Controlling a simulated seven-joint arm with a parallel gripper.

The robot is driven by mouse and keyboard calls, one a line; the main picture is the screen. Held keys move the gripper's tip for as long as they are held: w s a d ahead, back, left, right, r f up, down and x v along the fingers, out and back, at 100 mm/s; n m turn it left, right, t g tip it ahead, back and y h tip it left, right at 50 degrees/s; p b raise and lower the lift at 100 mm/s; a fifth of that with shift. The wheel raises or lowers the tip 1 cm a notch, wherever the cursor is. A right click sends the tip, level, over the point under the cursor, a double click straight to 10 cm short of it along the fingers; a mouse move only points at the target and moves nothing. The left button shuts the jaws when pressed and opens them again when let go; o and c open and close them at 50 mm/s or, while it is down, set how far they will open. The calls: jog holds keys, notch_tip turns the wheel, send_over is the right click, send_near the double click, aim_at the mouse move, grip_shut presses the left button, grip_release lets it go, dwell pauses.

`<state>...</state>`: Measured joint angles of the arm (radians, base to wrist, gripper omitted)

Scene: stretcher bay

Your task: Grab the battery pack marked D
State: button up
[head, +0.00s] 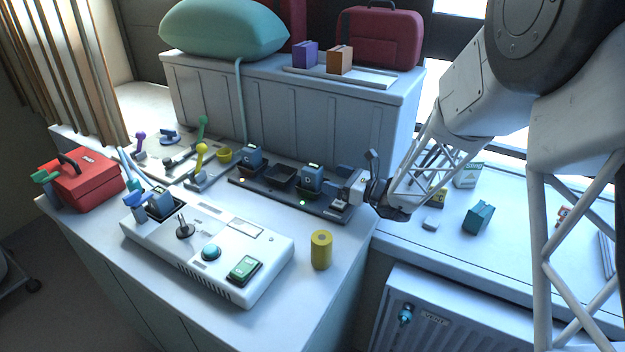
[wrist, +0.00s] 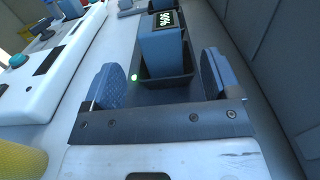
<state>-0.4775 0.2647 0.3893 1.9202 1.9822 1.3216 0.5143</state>
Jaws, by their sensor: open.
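A blue battery pack (head: 312,177) stands upright in the right-hand slot of the dark charging dock (head: 268,190). A pale round mark shows on its face, too small to read surely as D. It also shows in the wrist view (wrist: 163,50), with a lit display on top and a green light beside its slot. My gripper (head: 338,181) is just right of this pack, low over the dock. In the wrist view my open gripper (wrist: 160,80) has one finger on each side, with the pack ahead of the gap and nothing held.
Another blue pack (head: 251,157) stands in the dock's left slot, with an empty slot (head: 280,176) between. A third blue block (head: 160,204) sits in the white console (head: 205,250). A yellow cylinder (head: 321,250) stands in front. The grey cabinet (head: 290,110) rises close behind the dock.

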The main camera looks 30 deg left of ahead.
aim_at(320, 173)
dwell(0.3)
jog(key=shift+a, duration=1.3)
jog(key=shift+a, duration=2.6)
jog(key=c, duration=1.3)
jog(key=shift+r, duration=0.15)
